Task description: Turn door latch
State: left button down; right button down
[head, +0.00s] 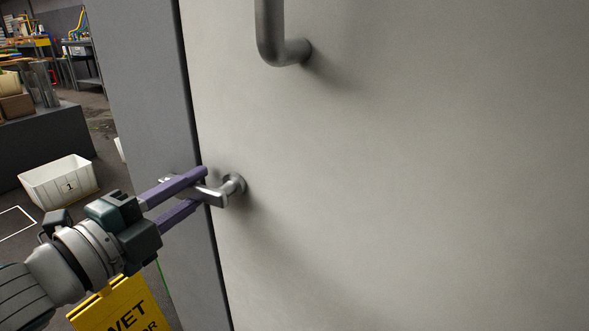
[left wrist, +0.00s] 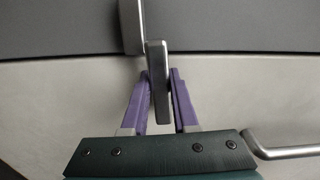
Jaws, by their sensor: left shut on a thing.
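The door latch (head: 234,186) is a silver metal lever on the pale door (head: 400,170), near the door's left edge. In the left wrist view the latch lever (left wrist: 158,62) stands between the two purple fingertips (left wrist: 161,76). The latch's far end is partly hidden by the fingers in the head view. The door looks closed against the grey frame (head: 145,80). My right gripper is not in view.
A grey pull handle (head: 270,35) sticks out of the door above the latch. A yellow wet-floor sign (head: 125,308) stands below my left arm.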

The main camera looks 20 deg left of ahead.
pick_arm(q)
jog(key=shift+r+m, duration=0.2)
jog(key=shift+m, duration=0.3)
jog(key=c, duration=0.7)
grip_release()
jog(key=s, duration=0.3)
jog(key=s+p, duration=0.1)
jog(key=s, duration=0.6)
jog(key=shift+a+p, duration=0.3)
jog(key=shift+a, duration=0.1)
